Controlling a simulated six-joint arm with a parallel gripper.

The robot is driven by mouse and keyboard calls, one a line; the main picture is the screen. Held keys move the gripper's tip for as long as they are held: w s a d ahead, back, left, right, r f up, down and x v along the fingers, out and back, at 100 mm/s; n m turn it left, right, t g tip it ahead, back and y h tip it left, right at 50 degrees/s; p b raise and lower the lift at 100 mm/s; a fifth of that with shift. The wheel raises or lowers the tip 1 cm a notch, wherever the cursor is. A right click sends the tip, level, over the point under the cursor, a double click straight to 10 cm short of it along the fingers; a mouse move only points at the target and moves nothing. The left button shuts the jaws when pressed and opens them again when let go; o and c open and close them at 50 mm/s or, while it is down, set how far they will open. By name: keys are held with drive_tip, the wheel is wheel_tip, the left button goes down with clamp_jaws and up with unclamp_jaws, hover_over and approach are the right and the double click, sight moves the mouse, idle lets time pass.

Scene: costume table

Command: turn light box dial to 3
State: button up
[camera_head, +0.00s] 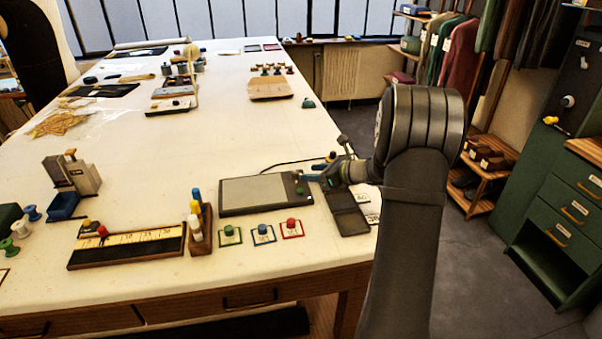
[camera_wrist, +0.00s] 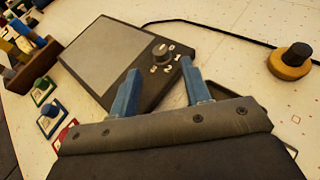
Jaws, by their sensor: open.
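The light box (camera_head: 262,190) is a flat dark case with a grey panel, lying on the table left of my gripper. It also shows in the wrist view (camera_wrist: 104,52). Its black round dial (camera_wrist: 161,54) sits on the case's dark end, with white numerals including 1, 2 and 3 around it. I cannot tell surely which numeral it points at. My gripper (camera_wrist: 160,66) is open and empty, its two blue fingers spread, with the dial just beyond and between their tips in that view. In the head view my gripper (camera_head: 312,177) is at the box's right end.
A dark tray (camera_head: 348,214) lies near my wrist. Three small coloured pads with knobs, green (camera_head: 230,236), blue (camera_head: 263,235) and red (camera_head: 291,229), lie in front of the box. A yellow-and-black knob (camera_wrist: 291,62) and a black cable (camera_wrist: 215,24) lie beyond the box.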

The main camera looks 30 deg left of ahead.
sight(296, 172)
drive_tip(key=shift+x, duration=2.65)
clamp_jaws()
